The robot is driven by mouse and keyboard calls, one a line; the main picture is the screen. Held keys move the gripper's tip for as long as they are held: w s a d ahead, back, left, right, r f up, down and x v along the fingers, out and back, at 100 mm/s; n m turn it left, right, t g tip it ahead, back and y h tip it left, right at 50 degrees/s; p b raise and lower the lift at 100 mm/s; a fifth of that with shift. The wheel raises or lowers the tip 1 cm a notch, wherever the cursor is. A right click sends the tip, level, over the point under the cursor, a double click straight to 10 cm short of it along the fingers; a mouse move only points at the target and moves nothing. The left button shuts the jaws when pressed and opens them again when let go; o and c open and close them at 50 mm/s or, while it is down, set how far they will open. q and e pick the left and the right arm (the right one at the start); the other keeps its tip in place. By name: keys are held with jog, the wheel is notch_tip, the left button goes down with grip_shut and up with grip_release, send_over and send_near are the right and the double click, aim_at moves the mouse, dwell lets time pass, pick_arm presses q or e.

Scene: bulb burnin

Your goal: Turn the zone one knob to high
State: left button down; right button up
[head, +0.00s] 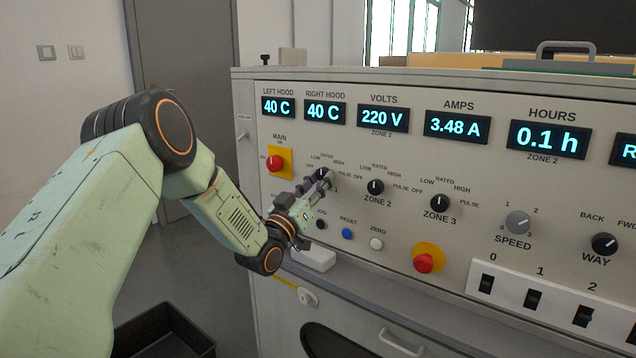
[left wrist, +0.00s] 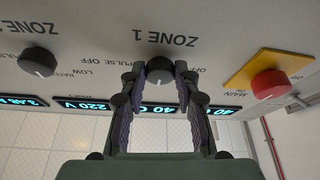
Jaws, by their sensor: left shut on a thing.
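The zone one knob (left wrist: 159,71) is a round dark knob below the ZONE 1 label in the upside-down left wrist view. My left gripper (left wrist: 159,78) is shut on it, with one finger on each side. In the head view my left gripper (head: 322,182) reaches the panel at the zone one knob and hides most of it. The knob's pointer direction is hard to tell. The zone two knob (head: 375,187) and zone three knob (head: 439,203) sit to the right, untouched. My right gripper is not in view.
The red main switch (head: 275,163) on a yellow plate is left of the gripper. Below are a blue reset button (head: 347,233), a white zero button (head: 376,243) and a red button (head: 424,263) on yellow. A dark bin (head: 165,332) stands on the floor.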

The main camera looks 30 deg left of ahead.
pick_arm(q)
jog(key=shift+m, duration=0.3)
jog(key=m+h+p, duration=0.1)
jog(key=m, duration=0.1)
jog(key=m+h+p, duration=0.1)
jog(key=m, duration=0.1)
jog(key=m+h+p, duration=0.1)
jog(key=m, duration=0.1)
jog(key=shift+a, duration=0.25)
jog(key=shift+a+m+g+h+p, duration=0.1)
jog(key=shift+m+g+h+p, duration=0.35)
jog(key=shift+m, duration=0.75)
jog(key=shift+m+g+h+p, duration=0.15)
jog(key=shift+m+h+p, duration=0.6)
jog(key=shift+m, duration=0.45)
jog(key=c, duration=1)
grip_release()
jog(key=v, duration=1.2)
jog(key=shift+r, duration=0.1)
